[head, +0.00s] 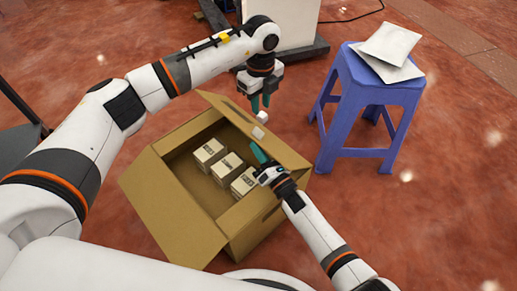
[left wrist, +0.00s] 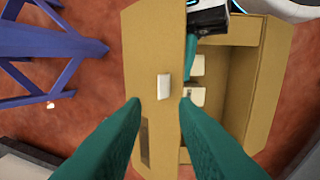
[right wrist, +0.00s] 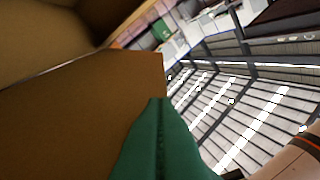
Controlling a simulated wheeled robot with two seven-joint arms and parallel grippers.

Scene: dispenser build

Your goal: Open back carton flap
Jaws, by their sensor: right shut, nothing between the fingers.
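The cardboard carton (head: 180,195) stands on the floor with its top partly open. Its back flap (head: 234,118) slants along the far edge, and it shows below my left gripper in the left wrist view (left wrist: 150,40). A small white piece (left wrist: 163,87) is on that flap. My left gripper (head: 260,108) hangs above the flap, fingers pointing down, apart and empty. My right gripper (head: 255,146) is shut and empty, its tip at the inner side of the back flap. In the right wrist view its fingers (right wrist: 159,100) overlap a cardboard panel; contact is unclear.
Three small white boxes (head: 228,167) sit inside the carton. A blue stool (head: 372,90) with pale packets (head: 391,42) stands to the right. Open red floor lies between stool and carton.

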